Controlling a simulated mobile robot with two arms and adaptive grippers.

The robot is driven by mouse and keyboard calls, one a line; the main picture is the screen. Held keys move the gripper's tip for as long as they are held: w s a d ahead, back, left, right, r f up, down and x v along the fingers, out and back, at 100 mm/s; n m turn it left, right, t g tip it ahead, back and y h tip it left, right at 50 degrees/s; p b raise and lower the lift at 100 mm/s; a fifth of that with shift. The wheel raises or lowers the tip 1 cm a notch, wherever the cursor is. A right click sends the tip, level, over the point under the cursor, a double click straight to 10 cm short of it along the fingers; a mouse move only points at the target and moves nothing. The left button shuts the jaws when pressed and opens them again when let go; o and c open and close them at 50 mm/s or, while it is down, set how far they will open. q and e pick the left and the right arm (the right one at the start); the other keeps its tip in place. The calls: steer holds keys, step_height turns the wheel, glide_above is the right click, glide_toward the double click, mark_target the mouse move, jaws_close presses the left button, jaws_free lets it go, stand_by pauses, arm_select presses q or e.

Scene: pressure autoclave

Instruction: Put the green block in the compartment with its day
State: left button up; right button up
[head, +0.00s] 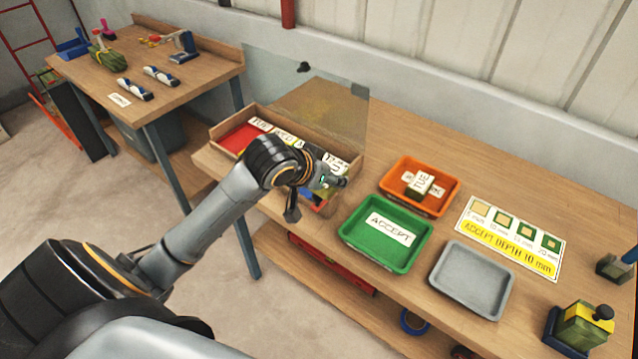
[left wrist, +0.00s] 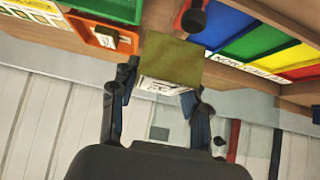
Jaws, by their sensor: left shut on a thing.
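My left gripper (head: 318,196) is over the right end of the wooden compartment box (head: 213,133). In the left wrist view, the gripper (left wrist: 160,105) is shut on the green block (left wrist: 173,58), which has an olive-green face and a white lettered side. I cannot read its letters surely. The box shows a red compartment (head: 240,138) in the head view. Blue (left wrist: 222,22), green (left wrist: 258,42) and yellow (left wrist: 295,57) compartments show in the left wrist view. White day labels (head: 262,124) line the box, partly hidden by my arm. My right gripper is out of view.
A clear upright panel (head: 345,105) stands behind the box. A second table (head: 190,85) stands left.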

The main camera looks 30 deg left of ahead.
arm_select(q)
steer(key=w+a, duration=0.1)
steer(key=w+a+f, duration=0.1)
steer(key=w, duration=0.1)
steer(key=shift+a+f+p, duration=0.25)
steer(key=shift+a+p, duration=0.15)
steer(key=w+a+f, duration=0.2)
steer(key=w+a+f+p, duration=0.1)
steer(key=w+a+f, duration=0.1)
steer(key=f, duration=0.1)
steer(key=w+a+f, duration=0.2)
steer(key=shift+f, duration=0.2)
steer(key=shift+w+a+f, duration=0.15)
steer(key=shift+f, duration=0.1)
step_height(320, 180, down, 2)
steer(key=shift+f+p, duration=0.1)
steer(key=shift+p, duration=0.65)
steer(key=shift+a+f, duration=0.1)
steer(key=shift+f, duration=0.45)
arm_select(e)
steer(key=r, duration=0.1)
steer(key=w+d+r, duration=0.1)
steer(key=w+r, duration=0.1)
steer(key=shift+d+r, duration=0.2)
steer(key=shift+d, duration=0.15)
arm_select(q)
steer(key=o, duration=1)
steer(key=shift+f, duration=0.1)
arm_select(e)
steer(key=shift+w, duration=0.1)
